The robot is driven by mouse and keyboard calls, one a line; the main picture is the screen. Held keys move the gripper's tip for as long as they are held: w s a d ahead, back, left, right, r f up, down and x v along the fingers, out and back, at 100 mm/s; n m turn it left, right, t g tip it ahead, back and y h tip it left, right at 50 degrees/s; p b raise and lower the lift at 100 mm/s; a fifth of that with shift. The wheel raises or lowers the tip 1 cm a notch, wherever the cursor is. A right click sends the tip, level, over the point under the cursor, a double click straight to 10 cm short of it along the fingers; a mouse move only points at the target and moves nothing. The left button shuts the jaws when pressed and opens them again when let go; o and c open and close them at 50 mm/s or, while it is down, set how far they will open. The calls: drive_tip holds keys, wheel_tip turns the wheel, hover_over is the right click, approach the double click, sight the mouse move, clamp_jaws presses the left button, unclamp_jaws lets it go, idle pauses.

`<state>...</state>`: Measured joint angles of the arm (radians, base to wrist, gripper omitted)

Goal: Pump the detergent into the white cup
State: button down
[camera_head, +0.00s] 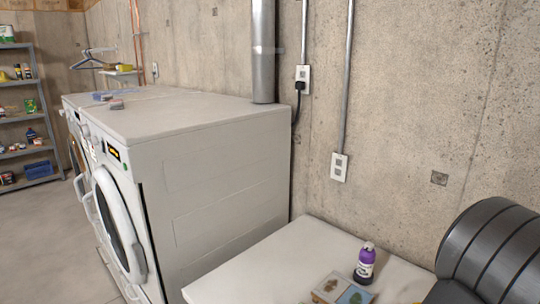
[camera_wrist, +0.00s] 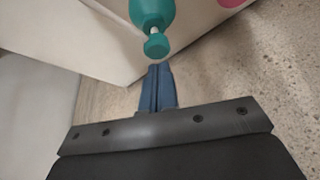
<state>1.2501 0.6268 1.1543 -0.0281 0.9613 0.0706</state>
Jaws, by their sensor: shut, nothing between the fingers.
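In the wrist view, a teal bottle (camera_wrist: 150,12) with a teal pump head (camera_wrist: 156,46) on a pale stem stands on a white surface at the top centre. My gripper (camera_wrist: 160,68) has blue fingers that are shut together and empty. Its tips appear just below the pump head in the picture; I cannot tell whether they touch it. I do not see the white cup in either view. The teal bottle and my gripper do not show in the head view.
In the head view, a white table (camera_head: 255,262) holds a purple bottle (camera_head: 365,264) and a tray with pictures (camera_head: 338,288). A white front-loading washer (camera_head: 215,180) stands to the left. A concrete wall (camera_head: 425,110) is behind. A pink thing (camera_wrist: 230,3) is cut off in the wrist view.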

idle(0.4)
drive_tip(key=shift+f, duration=1.45)
drive_tip(key=shift+r, duration=1.35)
drive_tip(key=shift+f, duration=1.4)
drive_tip(key=shift+r, duration=1.4)
drive_tip(key=shift+r, duration=0.1)
